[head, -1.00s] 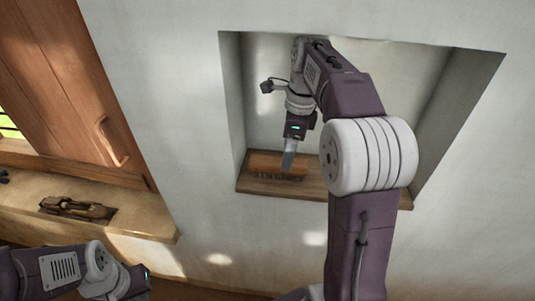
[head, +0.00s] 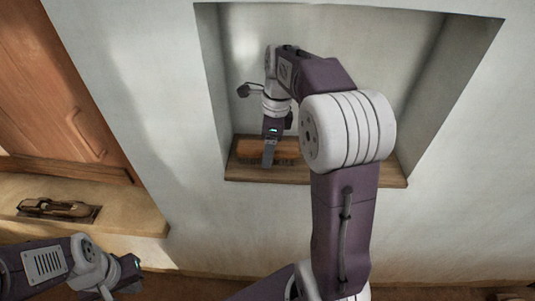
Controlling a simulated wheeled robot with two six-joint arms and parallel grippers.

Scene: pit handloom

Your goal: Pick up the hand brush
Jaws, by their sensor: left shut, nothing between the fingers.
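The hand brush (head: 285,149) has an orange-brown wooden back and dark bristles. It lies on the wooden sill inside the wall niche. The brush rests on the sill. My left gripper (head: 128,276) is low at the left, well away from the niche, shut and empty; its fingertips hardly show.
The niche's wooden sill (head: 340,174) has free room right of the brush, partly behind my right arm. The niche's side walls stand close by. A wooden tool (head: 56,208) lies on the ledge (head: 140,213) at the left, below a wooden shutter (head: 75,90).

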